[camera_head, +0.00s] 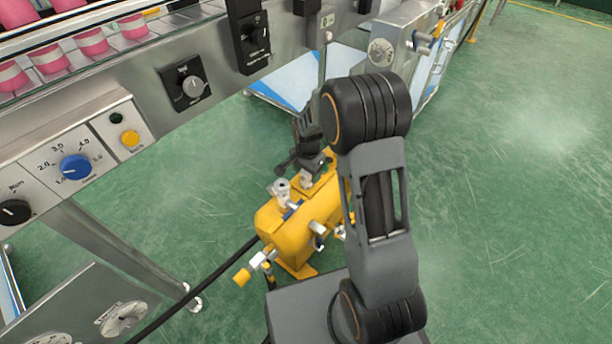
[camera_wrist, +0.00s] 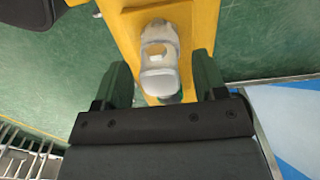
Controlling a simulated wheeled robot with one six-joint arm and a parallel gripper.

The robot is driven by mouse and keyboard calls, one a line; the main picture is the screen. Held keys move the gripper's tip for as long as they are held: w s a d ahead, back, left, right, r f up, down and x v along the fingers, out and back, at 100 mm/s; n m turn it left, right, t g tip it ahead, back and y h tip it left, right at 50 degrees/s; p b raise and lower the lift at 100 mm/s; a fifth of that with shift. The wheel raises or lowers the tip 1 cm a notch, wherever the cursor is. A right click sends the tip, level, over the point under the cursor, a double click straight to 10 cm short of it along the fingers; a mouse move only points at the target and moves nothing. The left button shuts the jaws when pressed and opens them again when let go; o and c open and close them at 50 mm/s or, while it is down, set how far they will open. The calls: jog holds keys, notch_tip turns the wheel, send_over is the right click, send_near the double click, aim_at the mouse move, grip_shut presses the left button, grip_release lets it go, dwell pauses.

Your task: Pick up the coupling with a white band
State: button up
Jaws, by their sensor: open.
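My gripper (camera_wrist: 162,66) is open in the wrist view, with one dark finger on each side of a pale silver-white coupling (camera_wrist: 160,55). This coupling stands on a yellow body and shows gaps to both fingers. Whether it bears a white band is not clear. In the head view my gripper (camera_head: 303,160) hangs over the yellow unit (camera_head: 285,232), pointing down. A silver fitting (camera_head: 307,179) shows just below it and is partly hidden. Another silver coupling (camera_head: 281,189) stands to its left. A fitting with a yellow end (camera_head: 243,276) sticks out at the lower left.
A metal control panel with a blue knob (camera_head: 76,167) and a yellow button (camera_head: 130,138) runs along the left and top. A black hose (camera_head: 205,284) leads to the yellow unit. The green floor (camera_head: 510,190) at right is clear.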

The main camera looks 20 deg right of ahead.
jog(key=shift+c, duration=0.5)
jog(key=c, duration=1)
jog(key=shift+c, duration=0.2)
